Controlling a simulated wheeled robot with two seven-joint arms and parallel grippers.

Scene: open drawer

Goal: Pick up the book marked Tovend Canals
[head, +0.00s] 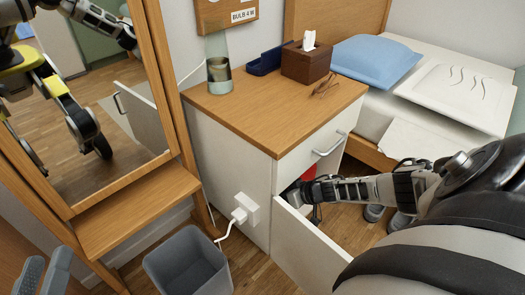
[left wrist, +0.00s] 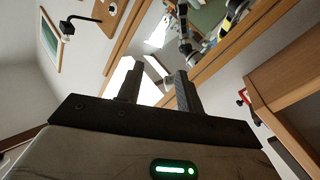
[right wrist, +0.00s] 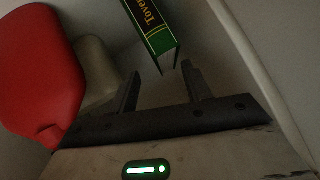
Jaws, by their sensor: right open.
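The green book (right wrist: 150,30) shows in the right wrist view, with yellow letters reading "Tove" on its dark spine; the rest is cut off by the frame. Its near end lies just ahead of my right gripper (right wrist: 160,72), about between the two fingertips. The gripper is open, and I cannot tell whether a finger touches the book. In the head view my right arm reaches down into the open drawer (head: 310,245), where arm and drawer front hide the book. My left gripper (head: 44,272) is open and empty at the lower left.
A red object (right wrist: 38,70) and a beige one (right wrist: 97,70) lie left of the book in the drawer. The cabinet top (head: 270,105) holds a glass (head: 219,75), a blue tray (head: 265,62), a tissue box (head: 305,62) and glasses. A bin (head: 188,265) and mirror stand left.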

